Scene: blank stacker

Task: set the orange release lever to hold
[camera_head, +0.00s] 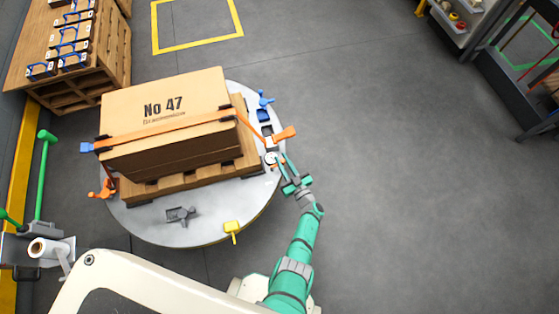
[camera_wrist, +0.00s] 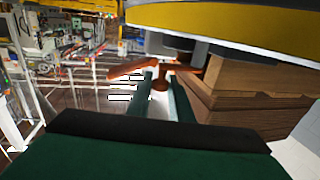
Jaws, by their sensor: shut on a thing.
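The round grey turntable (camera_head: 190,233) carries a wooden pallet with a large carton marked No 47 (camera_head: 165,115). An orange lever (camera_head: 286,133) sticks out at the turntable's right edge, beside the carton. My gripper (camera_head: 279,164) is at that edge, just below the lever in the head view. In the wrist view an orange lever (camera_wrist: 140,69) with an upright stem stands between my teal fingers, and the jaws are shut on it. The exact contact is small and partly hidden. Another orange lever (camera_head: 102,190) sits on the left edge.
An orange strap (camera_head: 190,127) crosses the carton. Blue (camera_head: 264,100), grey (camera_head: 181,215) and yellow (camera_head: 232,230) fittings stand on the turntable. A stand with a white roll (camera_head: 50,248) is at lower left. The floor to the right is clear.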

